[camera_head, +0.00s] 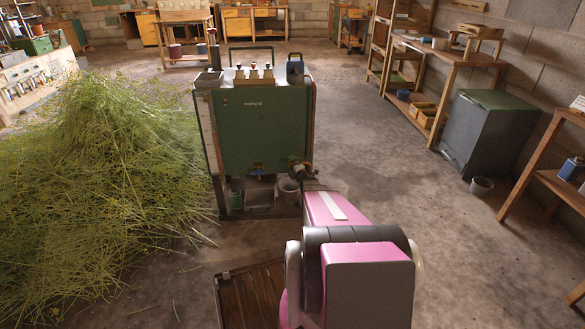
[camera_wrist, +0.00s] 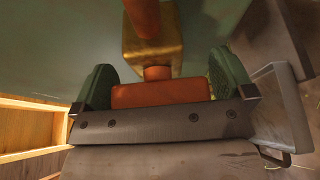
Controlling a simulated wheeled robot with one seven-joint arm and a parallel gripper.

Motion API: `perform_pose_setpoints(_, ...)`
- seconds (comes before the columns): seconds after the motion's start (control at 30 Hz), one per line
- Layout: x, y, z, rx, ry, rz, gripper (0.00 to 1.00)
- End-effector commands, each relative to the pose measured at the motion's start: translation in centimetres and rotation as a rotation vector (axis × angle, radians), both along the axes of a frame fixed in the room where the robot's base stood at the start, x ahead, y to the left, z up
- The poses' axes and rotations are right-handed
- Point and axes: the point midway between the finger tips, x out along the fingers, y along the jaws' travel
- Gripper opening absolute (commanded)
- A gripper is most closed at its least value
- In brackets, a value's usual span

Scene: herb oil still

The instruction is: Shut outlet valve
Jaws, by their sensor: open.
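In the wrist view an outlet valve (camera_wrist: 152,52) with a brass body sits against the green tank, with a copper-coloured pipe above it. Its orange-red handle (camera_wrist: 160,95) lies crosswise between the two green finger pads of my gripper (camera_wrist: 163,70).
Cut herbs (camera_head: 110,170) are heaped to the left. A wooden slatted piece (camera_head: 250,292) lies near my arm.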

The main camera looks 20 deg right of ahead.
Motion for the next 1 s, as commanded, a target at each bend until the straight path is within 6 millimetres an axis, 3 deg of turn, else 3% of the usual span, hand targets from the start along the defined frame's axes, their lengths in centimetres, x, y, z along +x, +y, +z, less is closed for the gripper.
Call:
perform_pose_setpoints(0.27,-2.8,-0.3,0.2,0.001,0.0,-0.002,1.0)
perform_pose_setpoints(0.7,-10.1,-1.0,0.3,-0.001,0.001,0.0,1.0)
perform_pose_setpoints(1.0,-10.7,-1.2,0.2,-0.001,0.001,0.001,1.0)
